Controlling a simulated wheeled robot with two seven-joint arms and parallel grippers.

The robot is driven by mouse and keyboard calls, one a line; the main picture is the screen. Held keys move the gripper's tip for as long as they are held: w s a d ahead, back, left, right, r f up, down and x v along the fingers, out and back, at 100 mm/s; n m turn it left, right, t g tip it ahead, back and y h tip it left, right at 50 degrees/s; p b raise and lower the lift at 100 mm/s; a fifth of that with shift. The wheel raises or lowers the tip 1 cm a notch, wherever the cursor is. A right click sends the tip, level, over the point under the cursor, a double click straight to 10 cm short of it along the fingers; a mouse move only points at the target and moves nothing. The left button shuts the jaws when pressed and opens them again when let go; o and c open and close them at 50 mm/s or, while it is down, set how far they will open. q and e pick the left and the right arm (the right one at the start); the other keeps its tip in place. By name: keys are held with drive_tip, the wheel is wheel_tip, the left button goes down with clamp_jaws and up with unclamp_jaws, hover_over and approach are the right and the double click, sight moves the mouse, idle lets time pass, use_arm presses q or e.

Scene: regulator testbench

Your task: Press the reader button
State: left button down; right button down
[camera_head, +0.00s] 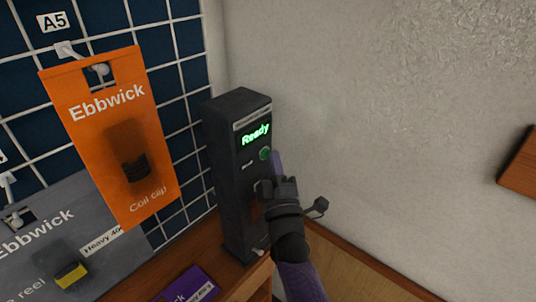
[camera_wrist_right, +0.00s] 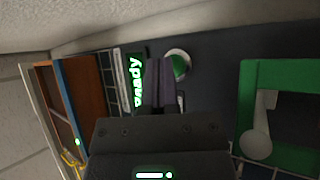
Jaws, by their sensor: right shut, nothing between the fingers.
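The reader (camera_head: 226,150) is a tall dark box standing upright against the wall, its screen (camera_head: 256,134) lit with green "Ready". Its round green button (camera_head: 265,154) sits just below the screen. In the right wrist view the button (camera_wrist_right: 179,65) has a pale rim, beside the lit screen (camera_wrist_right: 136,80). My right gripper (camera_head: 276,158) is shut and empty, its purple fingertips close beside the button. In the right wrist view the fingertips (camera_wrist_right: 158,62) lie between screen and button; whether they touch the reader I cannot tell. My left gripper is not in view.
An orange "Ebbwick" coil clip pack (camera_head: 160,183) and a grey "Ebbwick" reel pack (camera_head: 40,262) hang on the dark grid panel (camera_head: 120,14) left of the reader. A purple pack (camera_head: 190,288) lies low in front.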

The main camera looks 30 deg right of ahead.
drive_tip(key=shift+w+a, duration=0.1)
drive_tip(key=shift+w, duration=0.05)
drive_tip(key=shift+w+a, duration=0.1)
drive_tip(key=shift+w, duration=0.05)
drive_tip(key=shift+f, duration=0.1)
idle(0.3)
drive_tip(key=shift+s, duration=0.2)
drive_tip(key=shift+s+d+p, duration=0.25)
drive_tip(key=shift+s+p, duration=0.1)
drive_tip(key=shift+p, duration=0.1)
drive_tip(key=shift+s+d, duration=0.3)
drive_tip(key=shift+d, duration=0.05)
drive_tip(key=shift+a, duration=0.1)
drive_tip(key=shift+s, duration=0.1)
